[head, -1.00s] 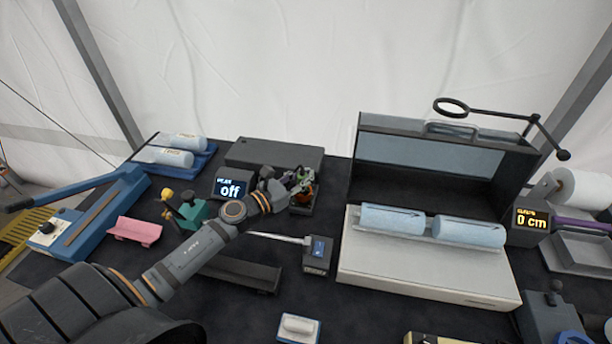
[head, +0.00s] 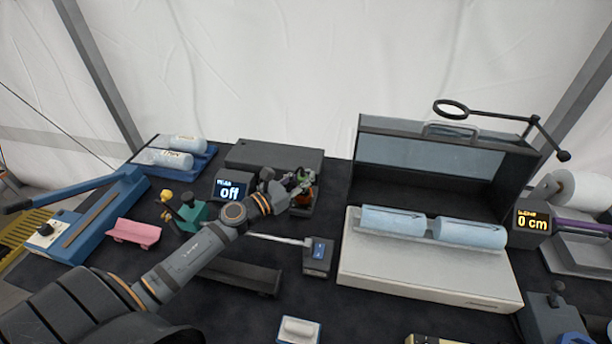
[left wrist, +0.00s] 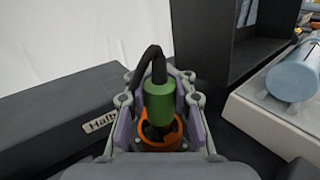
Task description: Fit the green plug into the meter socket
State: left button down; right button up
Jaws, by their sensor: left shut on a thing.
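My left gripper (head: 301,181) is shut on the green plug (left wrist: 159,102), with its fingers on both sides of it in the left wrist view. A black cable rises from the plug and bends to the left. An orange ring (left wrist: 172,138) shows directly below the plug, with a dark inside; the plug's lower end overlaps its edge. I cannot tell whether the plug is inside the ring. The meter display (head: 231,190) reads "off" and stands left of the gripper. My right gripper is not in view.
A long dark case (head: 272,156) lies behind the gripper. A black hood (head: 440,165) and a pale tray (head: 425,272) with blue rolls stand to the right. A small dark box (head: 318,257) with a blue screen stands in front.

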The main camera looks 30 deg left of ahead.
pick_arm(q)
jog(key=shift+a+f, duration=0.1)
jog(key=shift+f, duration=0.45)
jog(key=shift+p, duration=0.4)
jog(key=shift+r, duration=0.1)
jog(key=shift+w, duration=0.15)
dwell(0.7)
